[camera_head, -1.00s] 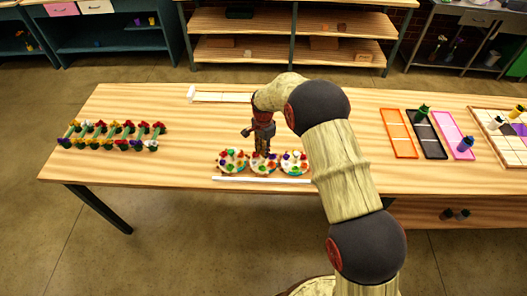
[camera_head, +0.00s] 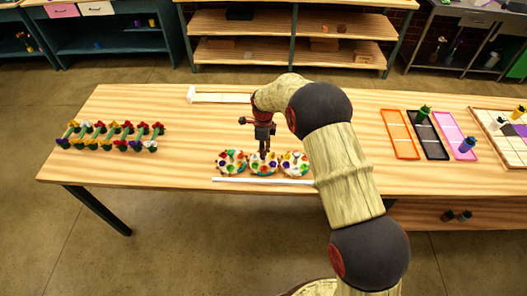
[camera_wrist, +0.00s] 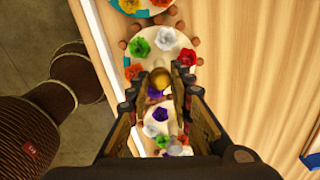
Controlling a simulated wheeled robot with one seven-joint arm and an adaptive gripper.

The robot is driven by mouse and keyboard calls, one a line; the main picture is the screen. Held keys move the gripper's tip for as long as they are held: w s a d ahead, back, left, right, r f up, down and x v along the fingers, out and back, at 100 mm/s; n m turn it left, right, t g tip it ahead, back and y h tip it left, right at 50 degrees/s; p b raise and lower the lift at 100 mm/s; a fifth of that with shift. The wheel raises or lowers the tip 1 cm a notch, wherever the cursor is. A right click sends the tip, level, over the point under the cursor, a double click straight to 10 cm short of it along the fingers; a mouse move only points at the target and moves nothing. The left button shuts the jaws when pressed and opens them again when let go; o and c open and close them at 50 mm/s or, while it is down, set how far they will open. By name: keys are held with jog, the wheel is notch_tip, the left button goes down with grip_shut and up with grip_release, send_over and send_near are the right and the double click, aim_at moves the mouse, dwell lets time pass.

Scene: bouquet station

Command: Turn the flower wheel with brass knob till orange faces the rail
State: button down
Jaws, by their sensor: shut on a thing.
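Three round white flower wheels stand in a row near the table's front edge: left (camera_head: 231,163), middle (camera_head: 257,168) and right (camera_head: 295,164). My gripper (camera_head: 263,154) points down over the middle one. In the wrist view, my gripper (camera_wrist: 159,84) is shut on a brass knob (camera_wrist: 158,78) above that wheel (camera_wrist: 165,52). Around the knob show a green flower (camera_wrist: 139,46), a white flower (camera_wrist: 165,38), a red flower (camera_wrist: 187,57) and an orange flower (camera_wrist: 133,70). The orange flower lies on the side toward the white rail (camera_head: 262,180). My fingers hide part of the wheel.
The other wheels stand close on both sides of the middle one. A green rack with flowers (camera_head: 110,136) stands at the left. Orange (camera_head: 399,134), black (camera_head: 427,134) and pink trays (camera_head: 455,135) lie at the right. The table between is mostly clear.

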jog(key=shift+w+r+m, duration=0.15)
jog(key=shift+m, duration=0.45)
jog(key=c, duration=1.6)
grip_release()
jog(key=shift+o, duration=0.2)
notch_tip(320, 180, up, 12)
